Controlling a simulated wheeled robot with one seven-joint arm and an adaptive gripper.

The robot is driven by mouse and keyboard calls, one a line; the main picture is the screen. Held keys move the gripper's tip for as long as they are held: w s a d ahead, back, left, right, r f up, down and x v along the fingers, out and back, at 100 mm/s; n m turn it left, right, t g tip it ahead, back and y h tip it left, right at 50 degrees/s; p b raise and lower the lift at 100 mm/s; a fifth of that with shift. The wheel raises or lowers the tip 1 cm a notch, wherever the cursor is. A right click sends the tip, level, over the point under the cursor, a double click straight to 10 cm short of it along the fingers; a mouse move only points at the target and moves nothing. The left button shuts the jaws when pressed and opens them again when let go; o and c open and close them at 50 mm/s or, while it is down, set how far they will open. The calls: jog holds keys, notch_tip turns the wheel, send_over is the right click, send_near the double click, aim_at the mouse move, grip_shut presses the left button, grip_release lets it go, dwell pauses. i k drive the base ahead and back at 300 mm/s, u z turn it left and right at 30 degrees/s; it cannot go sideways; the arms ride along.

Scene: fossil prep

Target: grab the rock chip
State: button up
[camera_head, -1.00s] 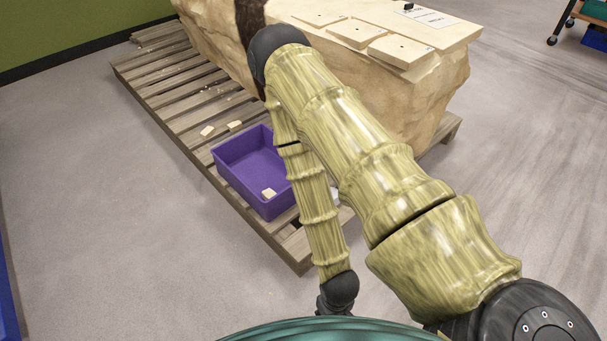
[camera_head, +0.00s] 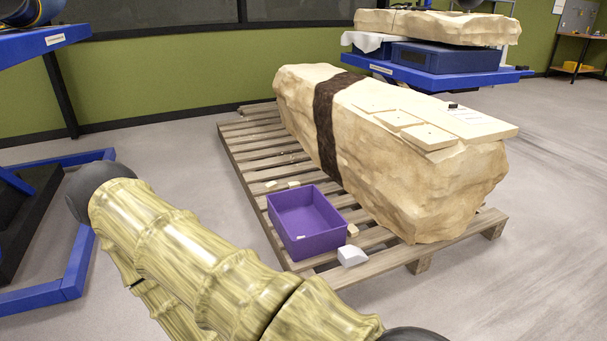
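Several small pale rock chips show. Two lie on the pallet slats behind the purple bin, a left chip (camera_head: 270,184) and a right chip (camera_head: 294,184). Another pale chip (camera_head: 352,230) is beside the bin's right wall. A small chip (camera_head: 300,238) shows inside the purple bin (camera_head: 322,243), near its front. A larger grey-white block (camera_head: 351,256) sits at the pallet's front edge, right of the bin. The frames do not show which chip is meant. My arm crosses the lower left; my gripper is out of view.
The wooden pallet (camera_head: 245,160) carries a large tan rock block (camera_head: 400,190) with a dark band and flat slabs on top. Blue stands are at the left and a blue table (camera_head: 440,78) is behind. Grey floor is clear at the right.

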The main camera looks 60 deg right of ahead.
aim_at(353, 231)
jog(key=u, duration=0.1)
jog(key=i, duration=0.7)
jog(key=z, duration=0.75)
jog(key=i, duration=1.45)
jog(key=z, duration=1.8)
jog(key=i, duration=0.65)
jog(key=z, duration=0.6)
